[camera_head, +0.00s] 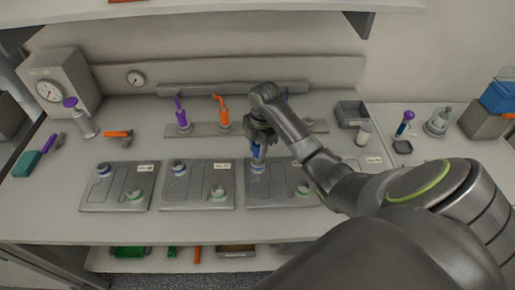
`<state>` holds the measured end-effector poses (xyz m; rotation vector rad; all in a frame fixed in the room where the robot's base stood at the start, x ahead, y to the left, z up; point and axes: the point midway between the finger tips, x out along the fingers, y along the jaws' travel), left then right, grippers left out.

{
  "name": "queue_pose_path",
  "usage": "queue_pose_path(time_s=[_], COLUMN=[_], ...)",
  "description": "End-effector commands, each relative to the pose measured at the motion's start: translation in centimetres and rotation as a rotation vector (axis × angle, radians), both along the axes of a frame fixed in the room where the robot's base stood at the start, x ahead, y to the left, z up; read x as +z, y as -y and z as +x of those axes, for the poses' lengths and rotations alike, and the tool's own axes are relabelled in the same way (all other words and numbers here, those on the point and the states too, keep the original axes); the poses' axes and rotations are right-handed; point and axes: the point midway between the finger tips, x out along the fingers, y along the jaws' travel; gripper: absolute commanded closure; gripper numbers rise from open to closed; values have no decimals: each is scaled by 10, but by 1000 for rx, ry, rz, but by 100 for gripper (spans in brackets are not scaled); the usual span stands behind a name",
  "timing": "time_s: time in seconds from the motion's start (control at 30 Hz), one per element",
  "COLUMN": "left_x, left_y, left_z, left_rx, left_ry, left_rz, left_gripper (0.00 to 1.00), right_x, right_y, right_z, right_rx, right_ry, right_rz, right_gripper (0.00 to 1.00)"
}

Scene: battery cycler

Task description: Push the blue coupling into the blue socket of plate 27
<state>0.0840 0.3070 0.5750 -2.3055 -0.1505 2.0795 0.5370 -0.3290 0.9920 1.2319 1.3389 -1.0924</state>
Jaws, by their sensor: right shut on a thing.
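My right gripper (259,142) points down over the third grey plate (280,199) from the left. It is shut on the blue coupling (258,153), which is upright. The coupling is directly above the blue socket (257,169) at that plate's upper left; I cannot tell whether the two touch. A green-ringed socket (303,190) is at the plate's lower right. The plate's label is too small to read, so I cannot confirm number 27. My left gripper is not in view.
Two similar plates lie left, the middle one (180,200) and the far-left one (95,200). A rack with a purple handle (182,118) and an orange handle (223,112) stands behind. A gauge box (60,80) is at the back left.

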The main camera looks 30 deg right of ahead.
Motion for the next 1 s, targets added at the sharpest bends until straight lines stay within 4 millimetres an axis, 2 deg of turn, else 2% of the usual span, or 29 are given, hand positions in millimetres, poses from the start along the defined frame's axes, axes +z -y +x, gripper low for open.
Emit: queue_pose_path(time_s=[0.17, 1.0], left_x=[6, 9], left_y=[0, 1], left_z=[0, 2], left_rx=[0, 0], left_ry=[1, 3], left_rz=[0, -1], left_gripper=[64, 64], right_x=[0, -6], right_y=[-1, 0], right_z=[0, 0], right_rx=[0, 0], right_ry=[-1, -1], right_rz=[1, 1], right_gripper=[98, 98])
